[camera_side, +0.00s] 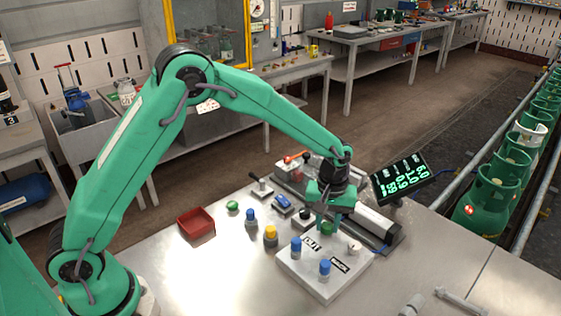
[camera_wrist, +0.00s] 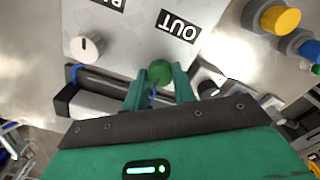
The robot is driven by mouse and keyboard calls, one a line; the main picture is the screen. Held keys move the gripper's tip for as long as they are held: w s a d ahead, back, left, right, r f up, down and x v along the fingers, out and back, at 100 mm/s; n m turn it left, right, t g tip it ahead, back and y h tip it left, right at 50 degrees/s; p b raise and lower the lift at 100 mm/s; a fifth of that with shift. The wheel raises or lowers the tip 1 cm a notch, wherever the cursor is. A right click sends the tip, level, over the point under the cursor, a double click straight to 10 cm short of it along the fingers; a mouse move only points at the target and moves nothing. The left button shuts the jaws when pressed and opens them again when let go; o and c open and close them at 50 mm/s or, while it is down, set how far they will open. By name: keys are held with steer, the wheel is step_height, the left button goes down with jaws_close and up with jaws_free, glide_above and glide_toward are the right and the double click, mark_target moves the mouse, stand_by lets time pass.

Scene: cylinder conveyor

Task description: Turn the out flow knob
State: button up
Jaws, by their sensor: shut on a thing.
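A pale grey control panel (camera_side: 300,273) lies on the metal bench, with an OUT label (camera_side: 311,243). It carries a white knob (camera_side: 354,247) with a dark pointer line and two blue-topped posts, one blue post (camera_side: 296,244) and another blue post (camera_side: 324,268). A round green knob (camera_wrist: 159,72) sits by the OUT label (camera_wrist: 178,27) in the wrist view. My gripper (camera_side: 326,232) reaches down over the panel's far edge. In the wrist view its fingertips (camera_wrist: 160,78) are shut on the green knob. In the side view the fingers largely hide that knob.
Green gas cylinders (camera_side: 487,205) line the conveyor at right.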

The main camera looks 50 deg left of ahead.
mark_target(327, 225)
stand_by(0.4)
steer(key=o, duration=1)
steer(key=shift+r, duration=0.1)
steer(key=shift+r, duration=3.85)
